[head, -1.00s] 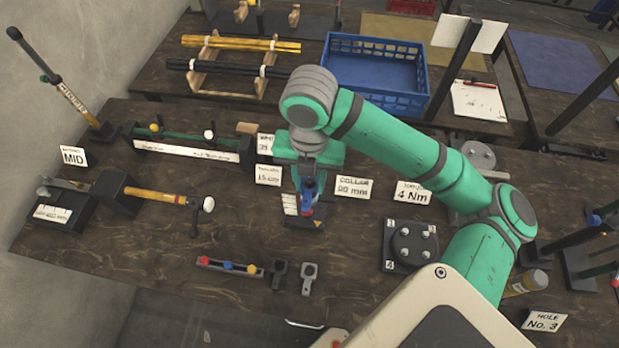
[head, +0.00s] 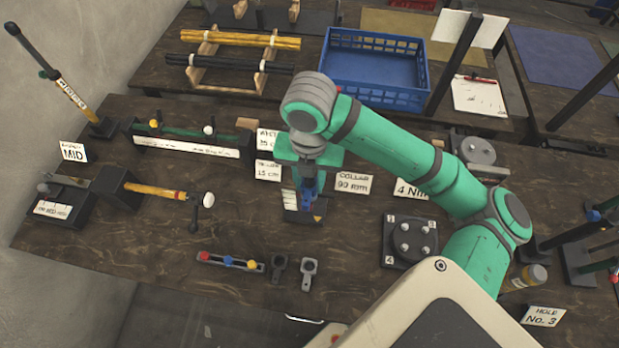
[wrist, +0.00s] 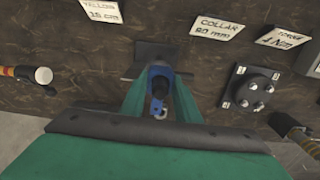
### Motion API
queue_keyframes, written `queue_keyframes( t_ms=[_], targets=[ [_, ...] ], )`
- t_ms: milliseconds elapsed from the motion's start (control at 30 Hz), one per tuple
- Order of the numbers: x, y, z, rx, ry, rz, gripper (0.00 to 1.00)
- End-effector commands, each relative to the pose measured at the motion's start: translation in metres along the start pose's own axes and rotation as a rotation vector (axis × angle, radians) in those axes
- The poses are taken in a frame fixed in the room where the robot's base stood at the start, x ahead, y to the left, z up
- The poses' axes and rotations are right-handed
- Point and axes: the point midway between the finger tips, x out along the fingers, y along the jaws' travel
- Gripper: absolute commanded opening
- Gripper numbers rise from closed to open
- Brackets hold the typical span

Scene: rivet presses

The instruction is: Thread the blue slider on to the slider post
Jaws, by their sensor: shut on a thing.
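My gripper (head: 308,190) points down over the dark base plate (head: 292,216) of the slider post, near the middle of the table. It is shut on the blue slider (head: 306,203), which shows as a small blue piece below the fingers. In the wrist view the blue slider (wrist: 152,73) sits between the two green fingers, with a dark round shape inside it and a small blue loop on the near side. The base plate (wrist: 148,52) lies behind it. The post is mostly hidden, so I cannot tell whether the slider is around it or above it.
Sign cards stand behind the base plate, including the collar card (head: 353,183). A dark bolt plate (head: 410,241) is to the right. In front are a tray with coloured knobs (head: 230,262) and two grey fittings (head: 308,272).

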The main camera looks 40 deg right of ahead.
Motion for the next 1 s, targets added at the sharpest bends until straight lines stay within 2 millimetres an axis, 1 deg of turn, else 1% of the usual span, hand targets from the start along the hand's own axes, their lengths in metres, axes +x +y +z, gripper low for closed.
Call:
queue_keyframes(
  t_ms=[267, 300, 333, 367, 867, 1000],
  targets=[
    [0.006, 0.0, -0.001, -0.001, 0.002, 0.0, 0.08],
    [0.006, 0.0, 0.0, -0.001, 0.001, 0.0, 0.38],
    [0.006, 0.0, 0.0, -0.001, 0.001, 0.0, 0.46],
    [0.006, 0.001, 0.0, -0.001, 0.001, 0.001, 0.51],
    [0.004, 0.003, 0.0, -0.002, -0.001, 0.008, 0.51],
    [-0.006, 0.003, 0.001, -0.003, -0.005, 0.008, 0.51]
  ],
)
